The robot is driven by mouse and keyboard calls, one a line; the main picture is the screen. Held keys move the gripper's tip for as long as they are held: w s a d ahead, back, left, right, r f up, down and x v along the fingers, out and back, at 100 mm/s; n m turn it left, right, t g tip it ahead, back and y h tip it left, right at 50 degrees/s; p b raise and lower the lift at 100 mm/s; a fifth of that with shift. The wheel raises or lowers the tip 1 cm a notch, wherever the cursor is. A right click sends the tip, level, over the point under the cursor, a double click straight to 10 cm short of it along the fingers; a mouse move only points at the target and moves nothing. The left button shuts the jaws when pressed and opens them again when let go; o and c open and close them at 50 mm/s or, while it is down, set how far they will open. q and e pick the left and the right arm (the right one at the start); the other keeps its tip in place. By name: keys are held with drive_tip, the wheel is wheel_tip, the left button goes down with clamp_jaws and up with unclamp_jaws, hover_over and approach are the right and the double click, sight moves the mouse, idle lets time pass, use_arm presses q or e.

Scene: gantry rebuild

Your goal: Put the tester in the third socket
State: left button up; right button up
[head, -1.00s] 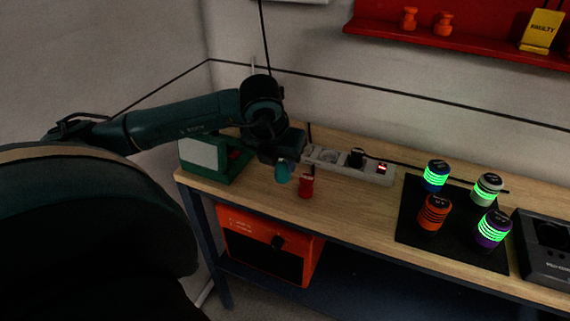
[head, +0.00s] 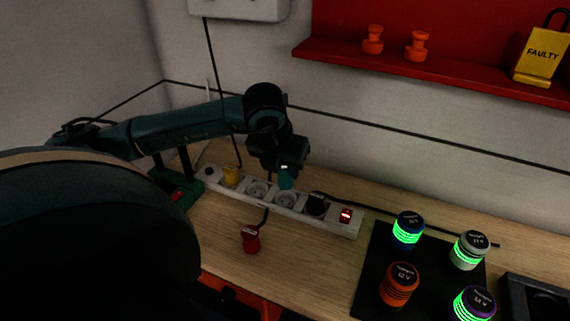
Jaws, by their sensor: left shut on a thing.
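My left gripper (head: 284,166) is shut on a small teal object, which I take to be the tester (head: 285,179). It holds the tester upright over the white power strip (head: 333,225), in line with the third socket from the left (head: 285,199) in the head view. I cannot tell whether the tester touches the strip; the third socket's face still shows below it. The second socket (head: 257,189) is empty. A yellow plug (head: 231,176) sits in the first and a black plug (head: 318,204) in the fourth. My right gripper is not in view.
A red plug (head: 250,241) lies in front of the strip, with a black cord beside it. A black mat (head: 372,268) with several banded cylinders lies to the right. A green stand (head: 184,197) is at left. Bare wood (head: 309,258) lies between the red plug and mat.

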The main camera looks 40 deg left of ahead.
sight(282, 177)
use_arm(q)
wheel_tip(282, 177, down, 3)
drive_tip(key=shift+f+b, duration=0.1)
drive_tip(key=shift+b, duration=0.65)
drive_tip(key=shift+f+b, duration=0.4)
drive_tip(key=shift+f, duration=0.4)
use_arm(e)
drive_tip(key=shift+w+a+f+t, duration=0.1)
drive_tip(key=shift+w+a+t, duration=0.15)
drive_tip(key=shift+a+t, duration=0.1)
use_arm(q)
drive_tip(key=shift+b, duration=0.35)
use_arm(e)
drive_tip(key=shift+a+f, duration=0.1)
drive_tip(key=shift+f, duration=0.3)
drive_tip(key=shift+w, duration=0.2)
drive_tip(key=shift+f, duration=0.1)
use_arm(q)
drive_tip(key=shift+b, duration=0.4)
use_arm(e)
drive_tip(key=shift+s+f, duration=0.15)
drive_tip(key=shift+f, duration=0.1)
